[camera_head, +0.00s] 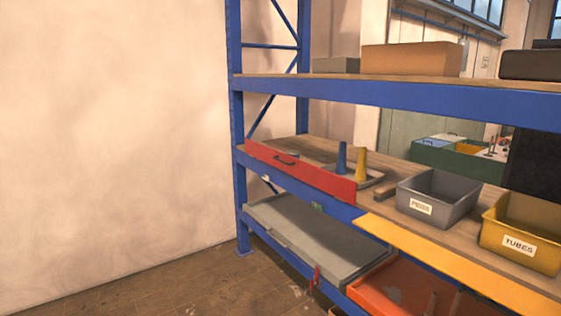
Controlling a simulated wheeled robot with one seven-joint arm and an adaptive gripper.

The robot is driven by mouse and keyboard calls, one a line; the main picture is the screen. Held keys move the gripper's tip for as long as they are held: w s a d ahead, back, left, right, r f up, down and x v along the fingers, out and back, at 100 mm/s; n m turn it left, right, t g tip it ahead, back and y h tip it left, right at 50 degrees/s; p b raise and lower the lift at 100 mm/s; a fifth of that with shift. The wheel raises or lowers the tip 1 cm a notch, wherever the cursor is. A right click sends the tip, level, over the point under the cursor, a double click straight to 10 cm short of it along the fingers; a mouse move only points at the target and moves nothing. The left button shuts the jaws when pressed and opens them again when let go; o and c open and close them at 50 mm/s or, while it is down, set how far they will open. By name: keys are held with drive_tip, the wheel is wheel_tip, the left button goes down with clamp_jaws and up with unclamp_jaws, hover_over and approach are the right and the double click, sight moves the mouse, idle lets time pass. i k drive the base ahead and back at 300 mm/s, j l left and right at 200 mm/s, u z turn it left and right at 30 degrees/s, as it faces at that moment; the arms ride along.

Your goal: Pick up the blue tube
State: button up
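A blue tube (342,159) stands upright on the middle shelf, at the left end of a small grey tray (374,179). A yellow tube (361,164) stands just to its right. A red panel with a dark handle (305,174) runs along the shelf's front edge and hides the foot of the blue tube. A small bluish item (294,154) shows behind the panel, further left, too small to make out. My gripper is not in view.
A grey bin (437,212) and a yellow bin labelled TUBES (518,244) stand to the right on the middle shelf (310,145). A blue upper beam (400,96) runs above. Open floor (170,295) lies at left.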

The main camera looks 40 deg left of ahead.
sight(341, 164)
drive_tip(key=u, duration=0.95)
drive_tip(key=i+j, duration=0.15)
drive_tip(key=i, duration=0.25)
drive_tip(key=l+z, duration=0.05)
